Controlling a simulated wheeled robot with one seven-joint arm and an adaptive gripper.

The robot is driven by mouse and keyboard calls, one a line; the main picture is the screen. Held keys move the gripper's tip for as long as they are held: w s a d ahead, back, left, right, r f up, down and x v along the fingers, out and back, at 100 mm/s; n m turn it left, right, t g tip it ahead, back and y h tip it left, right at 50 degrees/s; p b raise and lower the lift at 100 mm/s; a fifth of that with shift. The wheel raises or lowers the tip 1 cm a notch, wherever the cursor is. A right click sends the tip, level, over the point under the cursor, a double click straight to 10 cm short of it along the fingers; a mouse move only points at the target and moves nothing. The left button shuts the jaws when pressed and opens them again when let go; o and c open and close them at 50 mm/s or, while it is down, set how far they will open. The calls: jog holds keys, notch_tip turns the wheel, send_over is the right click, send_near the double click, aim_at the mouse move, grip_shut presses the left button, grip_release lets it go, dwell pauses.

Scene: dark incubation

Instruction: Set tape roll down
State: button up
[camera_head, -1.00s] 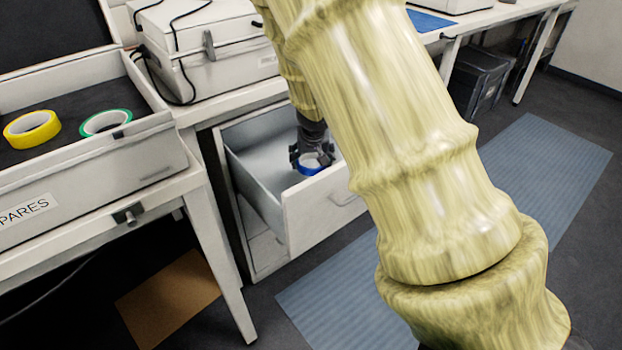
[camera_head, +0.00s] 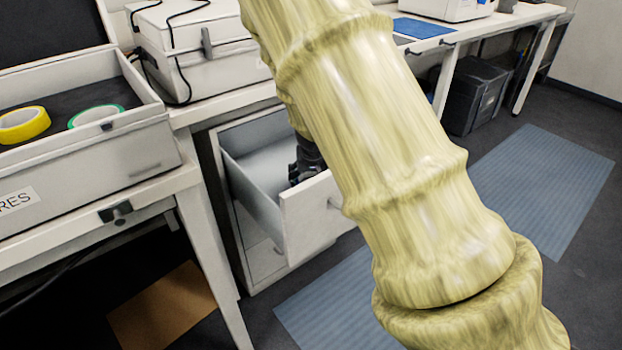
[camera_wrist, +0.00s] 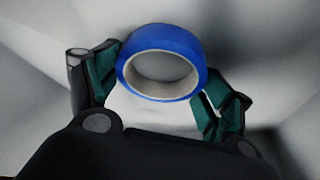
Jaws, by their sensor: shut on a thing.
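A blue tape roll (camera_wrist: 161,42) with a pale inner core is between the fingers of my gripper (camera_wrist: 158,88) in the wrist view. The green-padded fingers touch it on both sides, so my gripper is shut on it. In the head view my gripper (camera_head: 303,166) is down inside the open drawer (camera_head: 310,215), behind its front panel. The tape roll is hidden there by the drawer front and my arm. Whether the roll touches the drawer floor cannot be told.
A tray marked "...RES" (camera_head: 150,147) on the left bench holds a yellow tape roll (camera_head: 22,124) and a green tape roll (camera_head: 95,116). A white case (camera_head: 210,62) stands on the bench above the drawer. My arm covers the middle of the head view.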

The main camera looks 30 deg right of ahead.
jog(key=shift+f, duration=0.1)
jog(key=o, duration=1)
jog(key=shift+r, duration=0.3)
jog(key=p+v, duration=0.7)
jog(key=v, duration=0.4)
jog(key=shift+s+r, duration=0.2)
jog(key=shift+r, duration=0.1)
